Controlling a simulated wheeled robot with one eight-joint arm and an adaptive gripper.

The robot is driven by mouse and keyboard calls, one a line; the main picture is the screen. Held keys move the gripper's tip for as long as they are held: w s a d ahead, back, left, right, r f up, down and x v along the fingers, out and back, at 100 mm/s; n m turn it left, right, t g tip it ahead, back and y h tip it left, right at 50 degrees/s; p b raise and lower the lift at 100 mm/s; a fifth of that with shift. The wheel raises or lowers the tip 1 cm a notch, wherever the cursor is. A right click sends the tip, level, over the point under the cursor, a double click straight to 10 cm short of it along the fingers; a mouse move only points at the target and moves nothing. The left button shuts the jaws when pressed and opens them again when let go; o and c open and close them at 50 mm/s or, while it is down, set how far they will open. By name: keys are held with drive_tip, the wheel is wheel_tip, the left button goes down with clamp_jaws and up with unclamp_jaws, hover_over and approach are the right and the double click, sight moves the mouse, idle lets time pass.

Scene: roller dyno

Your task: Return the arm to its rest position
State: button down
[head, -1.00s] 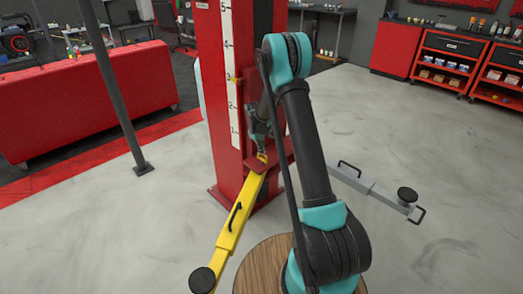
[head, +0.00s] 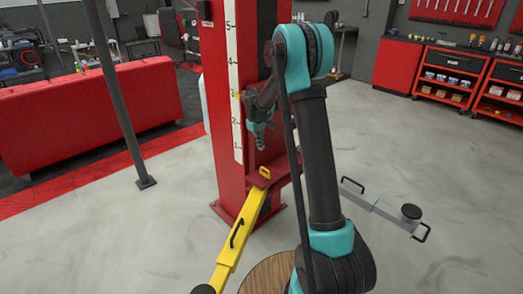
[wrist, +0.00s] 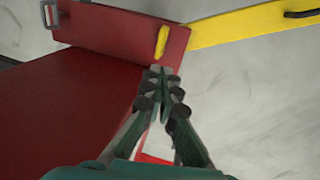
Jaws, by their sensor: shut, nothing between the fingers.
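My gripper (head: 260,143) hangs in front of the red lift post (head: 220,100), above the red bracket at its foot. In the wrist view my gripper (wrist: 158,75) has its fingertips together with nothing between them. My teal and black arm rises from the round wooden base at the bottom and bends over at the top. A yellow lift arm (head: 235,228) runs from the bracket toward the front left. A small yellow pin handle (head: 265,172) stands on the bracket below my gripper, apart from it; it also shows in the wrist view (wrist: 162,41).
A white number scale (head: 235,90) runs up the post. A grey lift arm (head: 385,208) with a black pad reaches right. A dark pole (head: 118,95) and a red barrier (head: 90,110) stand left. Red tool cabinets (head: 447,75) stand back right.

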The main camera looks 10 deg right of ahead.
idle(0.3)
drive_tip(key=s+d+r+m+t, duration=0.1)
drive_tip(key=s+d+r+m, duration=0.1)
drive_tip(key=s, duration=0.8)
drive_tip(key=s+d+r+m+y, duration=0.1)
drive_tip(key=s+d, duration=0.1)
drive_tip(key=s, duration=0.7)
drive_tip(key=s+d+r+m+t, duration=0.1)
drive_tip(key=s+d+r+m, duration=0.1)
drive_tip(key=s, duration=0.8)
drive_tip(key=s+f+m, duration=0.2)
drive_tip(key=s+f, duration=0.2)
drive_tip(key=s, duration=0.6)
drive_tip(key=shift+s+d+t+y, duration=0.3)
drive_tip(key=shift+s+d, duration=0.1)
drive_tip(key=shift+w, duration=0.1)
